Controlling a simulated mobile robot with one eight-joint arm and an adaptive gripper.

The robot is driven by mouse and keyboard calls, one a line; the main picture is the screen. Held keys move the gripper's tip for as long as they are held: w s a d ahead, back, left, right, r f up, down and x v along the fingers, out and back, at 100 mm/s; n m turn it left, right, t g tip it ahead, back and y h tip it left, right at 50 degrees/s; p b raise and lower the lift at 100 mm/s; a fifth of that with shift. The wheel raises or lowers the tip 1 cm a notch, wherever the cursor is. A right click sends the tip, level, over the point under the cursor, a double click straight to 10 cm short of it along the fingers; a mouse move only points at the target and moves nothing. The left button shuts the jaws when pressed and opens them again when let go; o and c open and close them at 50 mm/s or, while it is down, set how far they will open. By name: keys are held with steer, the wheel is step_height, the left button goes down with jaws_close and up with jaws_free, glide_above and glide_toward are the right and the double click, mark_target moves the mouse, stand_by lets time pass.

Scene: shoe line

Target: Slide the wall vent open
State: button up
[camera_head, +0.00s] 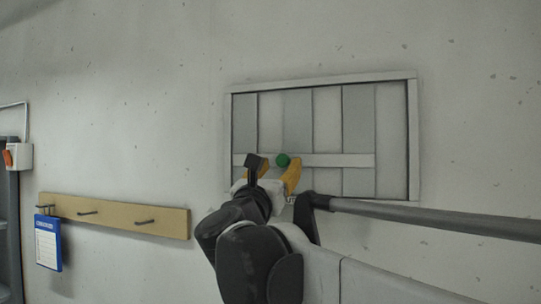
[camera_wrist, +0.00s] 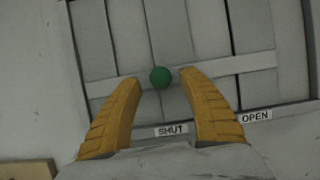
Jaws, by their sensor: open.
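The wall vent (camera_head: 327,116) is a pale framed panel of light and grey vertical slats on the wall. A light horizontal bar (camera_head: 345,160) crosses its lower half and carries a round green knob (camera_head: 283,160). In the wrist view the knob (camera_wrist: 160,77) sits above a "SHUT" label (camera_wrist: 171,130); an "OPEN" label (camera_wrist: 255,116) is farther right. My gripper (camera_head: 272,162) is open with yellow fingers in front of the vent. In the wrist view its fingertips (camera_wrist: 161,78) stand on either side of the knob, with gaps on both sides. I cannot tell the depth between fingertips and knob.
A wooden rail (camera_head: 115,214) with dark pegs is on the wall at left, with a blue-edged clipboard (camera_head: 48,243) hanging from it. A small box with an orange switch (camera_head: 8,157) is at the far left. The wall right of the vent is bare.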

mark_target(296, 141)
steer(key=shift+w+d+r, duration=0.55)
steer(key=shift+w+r, duration=0.05)
steer(key=shift+w, duration=0.2)
steer(key=shift+w+a, duration=0.1)
steer(key=shift+w, duration=0.1)
steer(key=shift+f, duration=0.1)
